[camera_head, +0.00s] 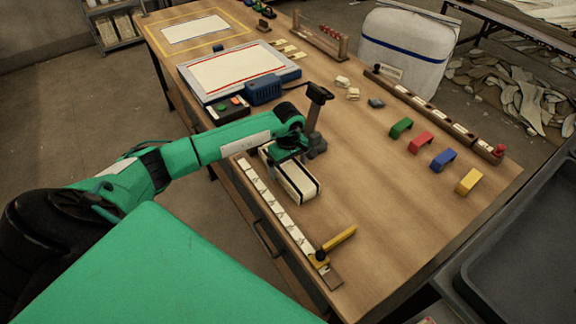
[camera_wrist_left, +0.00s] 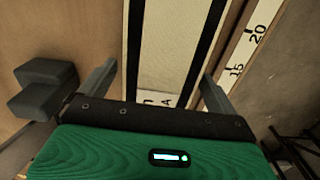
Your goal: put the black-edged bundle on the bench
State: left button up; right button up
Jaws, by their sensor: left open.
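The black-edged bundle (camera_head: 299,182) is a cream block with dark stripes along its edges. It lies on the wooden bench (camera_head: 375,215), near the front edge, beside a ruler strip. My left gripper (camera_head: 284,156) is over the bundle's far end and hides part of it. In the left wrist view the bundle (camera_wrist_left: 170,50) runs between the two open fingers (camera_wrist_left: 158,78), one on each side. I cannot tell whether they touch it. My right gripper is not in view.
The ruler strip (camera_head: 270,203) runs along the front edge, with a yellow-handled tool (camera_head: 338,241) at its near end. Green, red, blue and yellow blocks (camera_head: 443,158) stand to the right. A framed board (camera_head: 235,72) lies farther back. The bench middle is clear.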

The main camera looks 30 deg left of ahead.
aim_at(288, 165)
pick_arm(q)
jog(key=shift+r, duration=0.6)
notch_tip(288, 165, up, 11)
jog(key=b, duration=0.3)
